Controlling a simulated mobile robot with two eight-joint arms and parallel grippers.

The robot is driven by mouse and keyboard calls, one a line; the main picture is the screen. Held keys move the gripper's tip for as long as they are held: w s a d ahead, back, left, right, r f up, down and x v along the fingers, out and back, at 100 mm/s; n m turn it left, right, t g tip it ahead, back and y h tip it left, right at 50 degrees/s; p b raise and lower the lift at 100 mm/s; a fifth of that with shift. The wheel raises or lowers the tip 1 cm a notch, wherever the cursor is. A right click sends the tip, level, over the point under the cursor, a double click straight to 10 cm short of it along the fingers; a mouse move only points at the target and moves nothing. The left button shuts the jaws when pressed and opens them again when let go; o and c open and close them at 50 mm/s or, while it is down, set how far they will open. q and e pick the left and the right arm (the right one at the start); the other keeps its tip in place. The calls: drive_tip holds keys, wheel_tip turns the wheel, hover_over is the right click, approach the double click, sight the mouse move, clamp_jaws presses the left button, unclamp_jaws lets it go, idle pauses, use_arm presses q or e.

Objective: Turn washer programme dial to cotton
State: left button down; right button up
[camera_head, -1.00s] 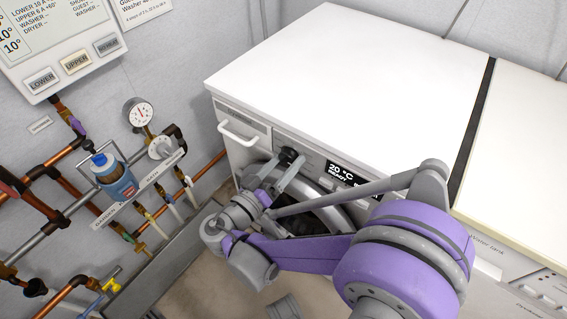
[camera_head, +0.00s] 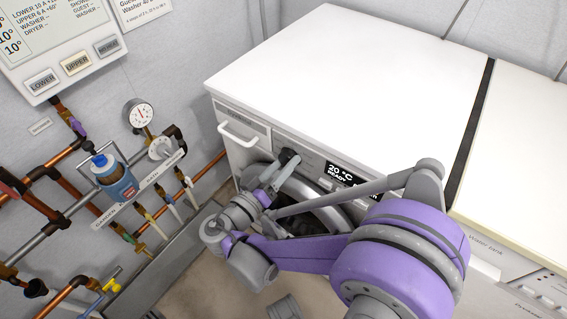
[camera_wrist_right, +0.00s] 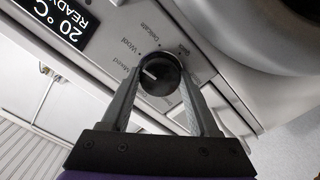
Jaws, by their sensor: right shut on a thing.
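The washer (camera_head: 345,70) is a white machine with a display (camera_head: 341,172) reading 20 °C READY. Its black programme dial (camera_head: 289,155) is on the front panel, left of the display. In the right wrist view the dial (camera_wrist_right: 158,76) is a round black knob with a white pointer line towards the label Mixed. Wool and Delicate labels are readable near it; other labels are partly hidden by the fingers. My right gripper (camera_head: 281,166) is shut on the dial, one finger on each side, as the right wrist view (camera_wrist_right: 160,84) shows.
The round washer door (camera_head: 325,205) lies below the dial, partly behind my right arm. A drawer handle (camera_head: 243,134) is to the left. Copper pipes, a gauge (camera_head: 139,114) and a blue-capped bottle (camera_head: 115,178) are on the left wall. A second machine (camera_head: 525,150) stands right.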

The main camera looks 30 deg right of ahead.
drive_tip(key=n+p, duration=0.1)
drive_tip(key=n, duration=0.7)
drive_tip(key=shift+n+p, duration=0.35)
drive_tip(key=shift+n, duration=0.05)
drive_tip(key=n, duration=0.4)
drive_tip(key=shift+n+p, duration=0.3)
drive_tip(key=shift+n, duration=1.8)
drive_tip(key=o, duration=1.4)
drive_tip(key=shift+r, duration=0.1)
drive_tip(key=shift+c, duration=0.2)
drive_tip(key=p+v, duration=0.1)
drive_tip(key=v, duration=0.9)
drive_tip(key=shift+s+a, duration=0.2)
drive_tip(key=shift+a, duration=0.15)
